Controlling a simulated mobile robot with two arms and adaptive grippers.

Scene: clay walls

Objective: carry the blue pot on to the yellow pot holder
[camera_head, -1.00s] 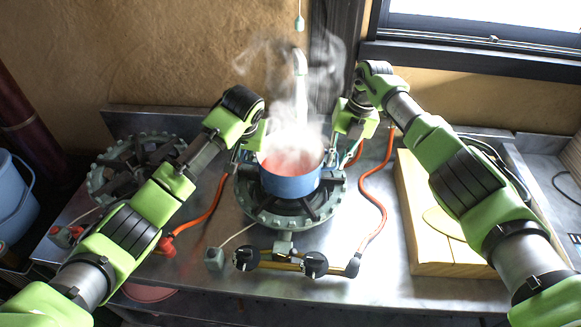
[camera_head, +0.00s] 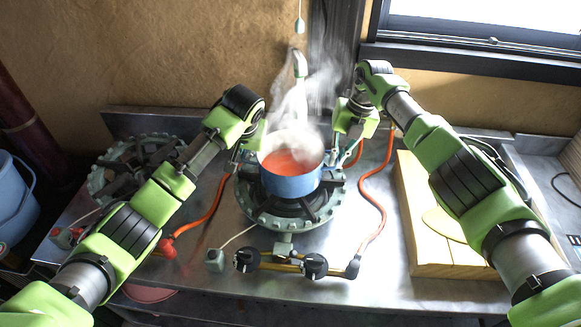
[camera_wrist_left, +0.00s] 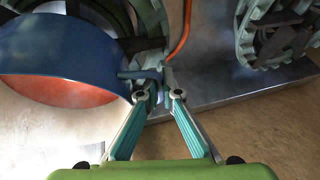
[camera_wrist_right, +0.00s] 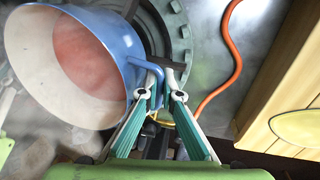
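The blue pot (camera_head: 290,184), with orange-red contents and rising steam, sits on the middle gas burner (camera_head: 290,217). My left gripper (camera_head: 243,157) is at the pot's left handle; in the left wrist view its fingertips (camera_wrist_left: 158,90) are apart, with the dark blue handle (camera_wrist_left: 148,75) at them. The yellow round pot holder (camera_head: 443,222) lies on the wooden board, partly hidden by my right arm.
The wooden board (camera_head: 415,220) is right of the burner, with an orange hose (camera_head: 372,190) between. A second, empty burner (camera_head: 130,165) is at the left. Control knobs (camera_head: 314,265) are in front.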

